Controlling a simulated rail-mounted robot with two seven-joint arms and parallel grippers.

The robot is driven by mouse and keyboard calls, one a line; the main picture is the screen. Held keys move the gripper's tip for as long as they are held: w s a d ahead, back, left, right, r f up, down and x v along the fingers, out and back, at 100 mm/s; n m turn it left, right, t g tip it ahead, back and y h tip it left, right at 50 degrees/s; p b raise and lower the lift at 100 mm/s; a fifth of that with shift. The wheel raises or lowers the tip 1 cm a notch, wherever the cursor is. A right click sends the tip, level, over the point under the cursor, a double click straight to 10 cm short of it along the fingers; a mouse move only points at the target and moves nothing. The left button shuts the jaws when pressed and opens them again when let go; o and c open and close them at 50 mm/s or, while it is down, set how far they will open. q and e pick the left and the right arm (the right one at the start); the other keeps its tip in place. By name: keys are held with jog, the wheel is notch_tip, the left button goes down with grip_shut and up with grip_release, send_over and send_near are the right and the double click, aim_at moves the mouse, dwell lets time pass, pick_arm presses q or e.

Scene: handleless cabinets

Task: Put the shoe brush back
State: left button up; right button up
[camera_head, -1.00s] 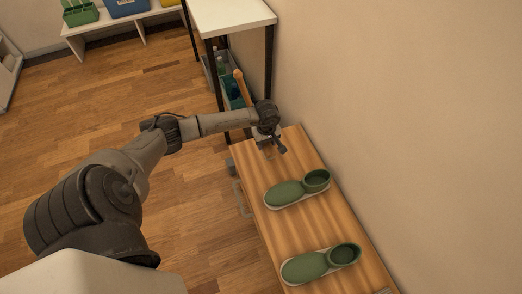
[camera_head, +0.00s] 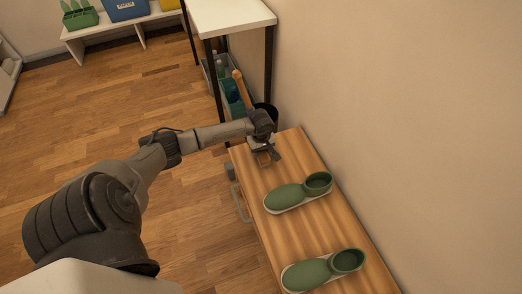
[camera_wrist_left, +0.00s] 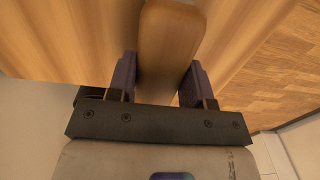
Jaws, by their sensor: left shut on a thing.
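The shoe brush (camera_wrist_left: 168,45) is a wooden piece with a rounded end. In the left wrist view it lies between the two fingers of my left gripper (camera_wrist_left: 158,82), which is shut on it. In the head view my left gripper (camera_head: 264,154) is low over the far end of the wooden bench top (camera_head: 311,225). Only a small tan part of the brush shows there, and I cannot tell whether it touches the top. My right gripper is not in view.
Two green shoes, one nearer the gripper (camera_head: 290,196) and one farther (camera_head: 312,270), stand on the bench top. A white-topped table (camera_head: 232,16) stands beyond it, with a grey bin (camera_head: 212,75) of bottles below. A wall runs along the right.

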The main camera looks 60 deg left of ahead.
pick_arm(q)
jog(key=shift+f, duration=0.1)
jog(key=o, duration=0.4)
jog(key=shift+f, duration=0.1)
jog(key=o, duration=0.5)
